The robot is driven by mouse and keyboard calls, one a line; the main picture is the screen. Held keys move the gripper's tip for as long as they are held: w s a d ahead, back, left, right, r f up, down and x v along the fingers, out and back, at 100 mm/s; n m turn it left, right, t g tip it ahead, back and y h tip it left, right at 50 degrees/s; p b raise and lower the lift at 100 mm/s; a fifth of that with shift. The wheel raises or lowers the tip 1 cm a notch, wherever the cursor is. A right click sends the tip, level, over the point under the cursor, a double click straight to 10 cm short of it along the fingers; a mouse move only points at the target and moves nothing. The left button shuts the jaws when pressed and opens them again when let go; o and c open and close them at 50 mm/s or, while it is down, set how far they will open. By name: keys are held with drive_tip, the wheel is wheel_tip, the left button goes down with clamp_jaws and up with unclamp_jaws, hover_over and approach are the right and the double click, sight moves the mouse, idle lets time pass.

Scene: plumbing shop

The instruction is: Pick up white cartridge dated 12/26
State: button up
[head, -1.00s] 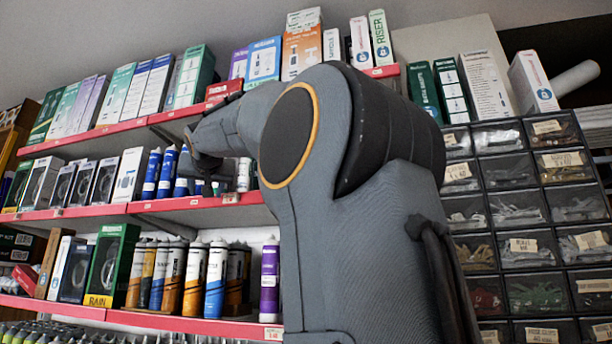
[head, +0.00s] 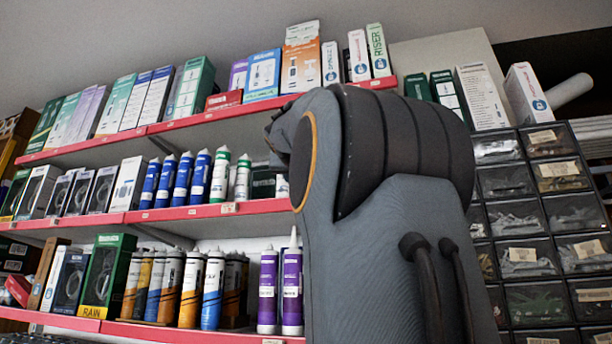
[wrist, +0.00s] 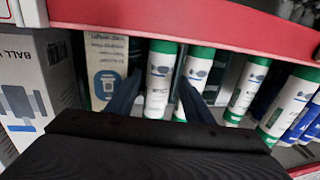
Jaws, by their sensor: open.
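White cartridges with green ends stand upright on the middle shelf. In the head view, two show clearly, one (head: 220,176) beside another (head: 242,178), right of the blue ones. In the wrist view, one white cartridge (wrist: 160,78) stands between the fingers of my gripper (wrist: 158,94), and another (wrist: 195,72) is just right of it, partly behind the right finger. More white cartridges (wrist: 246,92) stand farther right. The fingers are apart; I cannot tell whether they touch anything. The dates are too small to read. My arm hides the gripper in the head view.
In the wrist view, a ball valve box (wrist: 28,95) stands at left and a brown box (wrist: 106,70) sits close by the left finger. A red shelf edge (wrist: 215,22) crosses the top. Blue cartridges (head: 167,180) crowd the row in the head view.

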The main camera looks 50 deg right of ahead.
drive_tip(key=shift+p+x, duration=1.9)
drive_tip(key=shift+x, duration=0.6)
drive_tip(key=shift+r, duration=0.15)
drive_tip(key=c, duration=1.1)
drive_tip(key=shift+s, duration=0.1)
clamp_jaws()
drive_tip(key=shift+r, duration=0.1)
